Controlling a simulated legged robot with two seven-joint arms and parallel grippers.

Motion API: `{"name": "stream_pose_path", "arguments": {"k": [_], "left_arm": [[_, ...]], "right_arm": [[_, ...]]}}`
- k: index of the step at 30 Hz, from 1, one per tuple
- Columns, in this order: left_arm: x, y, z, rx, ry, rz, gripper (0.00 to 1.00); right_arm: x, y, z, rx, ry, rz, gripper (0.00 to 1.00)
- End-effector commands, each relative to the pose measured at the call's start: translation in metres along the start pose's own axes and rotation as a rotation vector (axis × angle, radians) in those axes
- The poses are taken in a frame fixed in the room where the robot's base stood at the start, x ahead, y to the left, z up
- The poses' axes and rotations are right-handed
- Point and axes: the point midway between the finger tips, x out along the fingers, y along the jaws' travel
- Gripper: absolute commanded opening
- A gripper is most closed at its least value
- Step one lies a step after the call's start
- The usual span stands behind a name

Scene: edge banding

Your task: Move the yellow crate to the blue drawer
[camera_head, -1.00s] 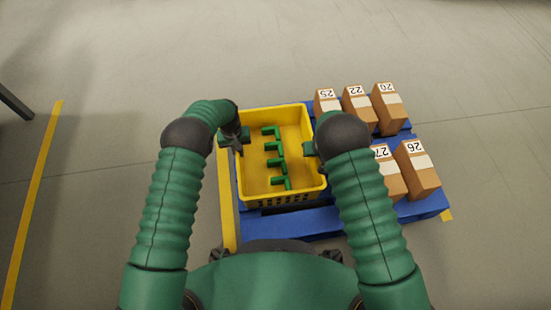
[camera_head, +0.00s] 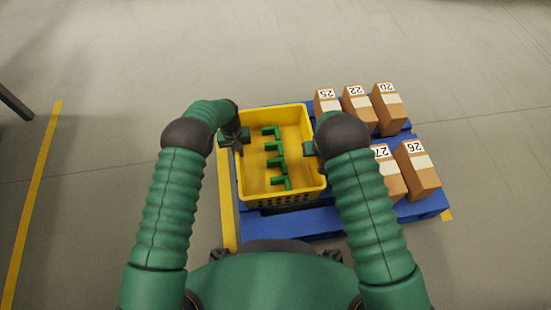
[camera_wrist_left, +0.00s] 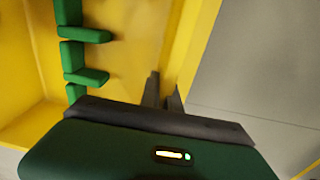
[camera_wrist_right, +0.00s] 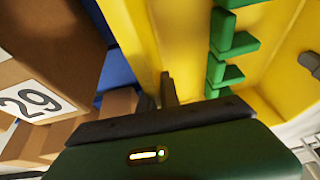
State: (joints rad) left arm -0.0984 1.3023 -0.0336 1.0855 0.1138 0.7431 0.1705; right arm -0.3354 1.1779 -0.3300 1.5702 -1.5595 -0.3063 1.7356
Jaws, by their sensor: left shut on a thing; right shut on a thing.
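The yellow crate (camera_head: 283,194) is on or just over the left part of the blue pallet, between my two arms in the head view. Green E-shaped parts (camera_head: 277,160) lie inside it. My left gripper (camera_head: 238,145) is shut on the crate's left wall; the left wrist view shows its fingers (camera_wrist_left: 163,92) at the yellow wall (camera_wrist_left: 190,45). My right gripper (camera_wrist_right: 157,93) is shut on the right wall (camera_wrist_right: 140,40), and my forearm partly hides it in the head view. No blue drawer can be made out in the views.
A blue pallet (camera_head: 300,225) carries several labelled cardboard boxes (camera_head: 388,108) to the right of the crate. A box marked 29 (camera_wrist_right: 35,98) is close to my right gripper. Yellow floor tape (camera_head: 35,195) runs at left; open floor surrounds the pallet.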

Motion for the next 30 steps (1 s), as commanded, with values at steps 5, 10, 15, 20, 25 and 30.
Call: {"name": "stream_pose_path", "arguments": {"k": [5,10,15,20,25,30], "left_arm": [[0.000,0.000,0.000,0.000,-0.001,0.000,0.00],[-0.001,0.000,-0.001,0.000,0.001,0.000,0.00],[-0.009,0.000,-0.001,0.000,0.001,0.000,0.00],[-0.028,0.001,-0.001,0.000,0.002,0.000,0.00],[-0.049,0.002,-0.001,0.000,0.001,0.000,0.00],[-0.053,0.002,0.000,0.000,0.001,0.000,0.00]], "right_arm": [[0.000,0.001,0.000,0.000,-0.001,0.001,0.00],[-0.001,0.001,-0.001,0.000,0.001,0.001,0.00],[-0.008,0.000,-0.004,0.000,0.002,0.001,0.00],[-0.026,-0.001,-0.011,0.000,0.002,0.001,0.00],[-0.045,-0.002,-0.019,0.000,0.002,0.001,0.00],[-0.048,-0.002,-0.021,0.000,0.001,0.001,0.00]]}}
